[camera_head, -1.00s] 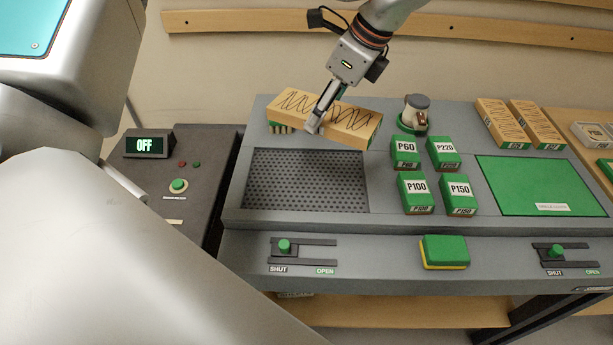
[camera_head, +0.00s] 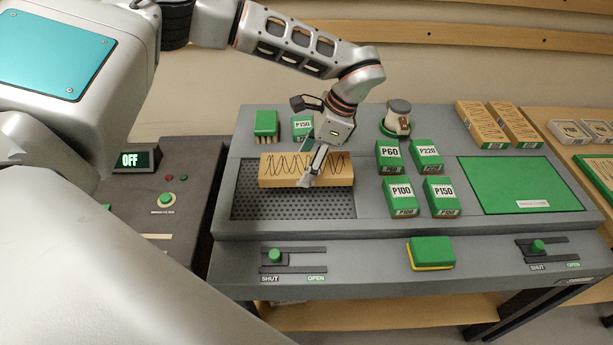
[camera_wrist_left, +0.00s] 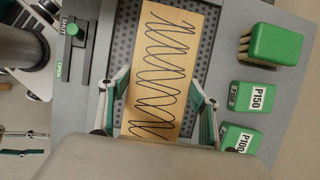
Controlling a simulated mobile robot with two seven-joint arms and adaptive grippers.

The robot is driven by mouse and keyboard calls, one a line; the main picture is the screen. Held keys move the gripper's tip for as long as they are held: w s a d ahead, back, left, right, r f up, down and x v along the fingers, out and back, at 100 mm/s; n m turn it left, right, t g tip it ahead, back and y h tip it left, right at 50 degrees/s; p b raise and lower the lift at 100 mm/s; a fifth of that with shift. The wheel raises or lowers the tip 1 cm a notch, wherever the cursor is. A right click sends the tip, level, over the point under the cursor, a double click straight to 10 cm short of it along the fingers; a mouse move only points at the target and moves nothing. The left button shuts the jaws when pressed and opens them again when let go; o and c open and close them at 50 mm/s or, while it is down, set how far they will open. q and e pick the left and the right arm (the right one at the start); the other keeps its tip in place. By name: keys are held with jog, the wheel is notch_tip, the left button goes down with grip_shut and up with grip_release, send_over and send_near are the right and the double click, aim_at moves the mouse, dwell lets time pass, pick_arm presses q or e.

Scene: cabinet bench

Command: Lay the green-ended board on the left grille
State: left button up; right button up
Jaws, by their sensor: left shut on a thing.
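The board (camera_head: 275,168), pale wood with a black zigzag line on its top, is in my left gripper (camera_head: 312,181). The gripper's fingers straddle the board's long sides in the left wrist view, where the board (camera_wrist_left: 165,65) also shows. The board lies level over the far part of the left grille (camera_head: 290,205), a dark perforated panel. I cannot tell whether it touches the grille or hangs just above it. Its green end is not clear now.
A green brush (camera_head: 266,123) and a P150 block (camera_head: 302,126) stand behind the grille. Several labelled green blocks (camera_head: 400,190) stand right of it. A green pad (camera_head: 515,185) lies further right. A SHUT/OPEN slider (camera_head: 275,255) is on the front ledge.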

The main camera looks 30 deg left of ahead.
pick_arm(q)
jog(key=shift+f, duration=2.75)
jog(key=o, duration=1.4)
jog(key=shift+c, duration=0.2)
jog(key=b+v, duration=0.1)
jog(key=v, duration=0.9)
jog(key=shift+w+r, duration=0.1)
jog(key=shift+r, duration=0.2)
jog(key=shift+v, duration=0.75)
